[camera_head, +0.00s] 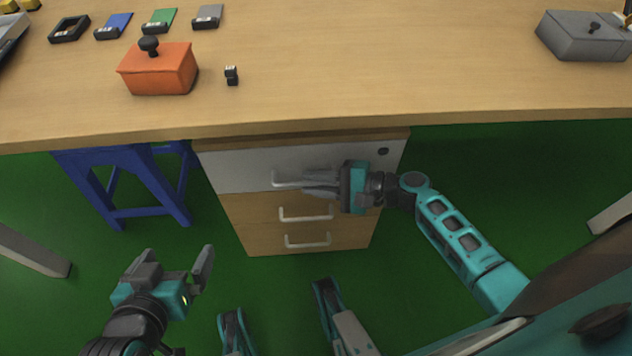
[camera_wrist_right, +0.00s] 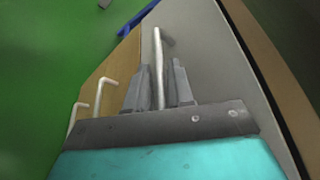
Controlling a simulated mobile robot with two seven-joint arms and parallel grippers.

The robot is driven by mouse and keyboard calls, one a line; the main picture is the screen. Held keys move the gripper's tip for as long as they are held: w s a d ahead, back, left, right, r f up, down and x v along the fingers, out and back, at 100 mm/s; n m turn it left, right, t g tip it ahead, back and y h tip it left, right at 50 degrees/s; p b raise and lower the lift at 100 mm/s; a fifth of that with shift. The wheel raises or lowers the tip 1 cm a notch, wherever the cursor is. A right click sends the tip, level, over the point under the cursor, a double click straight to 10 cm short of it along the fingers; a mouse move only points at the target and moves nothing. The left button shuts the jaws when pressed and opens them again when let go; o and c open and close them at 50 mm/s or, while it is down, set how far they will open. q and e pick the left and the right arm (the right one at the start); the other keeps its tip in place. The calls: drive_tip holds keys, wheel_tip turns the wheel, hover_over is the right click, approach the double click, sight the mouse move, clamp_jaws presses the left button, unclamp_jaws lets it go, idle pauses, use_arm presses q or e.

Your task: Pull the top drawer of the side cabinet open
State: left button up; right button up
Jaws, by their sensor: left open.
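The side cabinet (camera_head: 240,208) stands under the table, with a grey top drawer (camera_head: 232,168) above two wooden drawers. The top drawer looks flush with the cabinet. Its white bar handle (camera_head: 282,179) also shows in the right wrist view (camera_wrist_right: 159,48). My right gripper (camera_head: 307,182) is at this handle, its fingers close together on either side of the bar; it looks shut on it. The right part of the handle is hidden by the fingers in the head view. My left gripper (camera_head: 180,262) is open and empty, low on the left, away from the cabinet.
The wooden table (camera_head: 380,70) overhangs the cabinet and holds an orange box (camera_head: 160,72) and a grey box (camera_head: 580,38). A blue stool (camera_head: 128,185) stands left of the cabinet. Green floor in front of the cabinet is partly free.

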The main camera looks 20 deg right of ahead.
clamp_jaws()
idle(0.5)
